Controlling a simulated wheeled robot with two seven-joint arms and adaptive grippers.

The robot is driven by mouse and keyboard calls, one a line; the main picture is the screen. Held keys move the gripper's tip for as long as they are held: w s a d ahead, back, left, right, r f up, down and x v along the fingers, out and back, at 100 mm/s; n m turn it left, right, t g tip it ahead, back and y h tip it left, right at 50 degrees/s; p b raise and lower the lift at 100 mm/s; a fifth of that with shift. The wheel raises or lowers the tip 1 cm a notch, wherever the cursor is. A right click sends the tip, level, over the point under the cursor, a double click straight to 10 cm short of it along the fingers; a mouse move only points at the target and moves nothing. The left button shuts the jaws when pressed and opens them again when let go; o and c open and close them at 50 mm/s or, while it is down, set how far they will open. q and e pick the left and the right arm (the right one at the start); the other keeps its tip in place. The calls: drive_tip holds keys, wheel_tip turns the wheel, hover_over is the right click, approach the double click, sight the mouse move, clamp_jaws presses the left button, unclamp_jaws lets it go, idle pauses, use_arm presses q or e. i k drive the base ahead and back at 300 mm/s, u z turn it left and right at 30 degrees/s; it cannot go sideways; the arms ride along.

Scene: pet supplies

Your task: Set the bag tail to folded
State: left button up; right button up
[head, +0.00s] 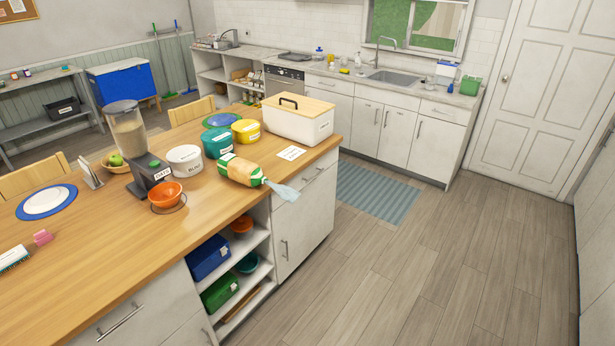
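A bag (240,170) in orange, white and green lies on its side on the wooden counter, near the counter's right edge. Its pale blue-grey tail (283,191) extends to the lower right, spread out rather than folded over, and reaches past the counter edge. A white label shows on the bag. Neither of my grippers is in view.
A blender-like dispenser (130,140), a white tub (185,159), a teal tub (217,143) and an orange bowl (165,194) stand near the bag. A large white bin (298,122) is behind it. Open floor (370,270) lies to the right.

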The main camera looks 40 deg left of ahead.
sight(290, 195)
drive_tip(key=i, duration=3.05)
drive_tip(key=u, duration=2.05)
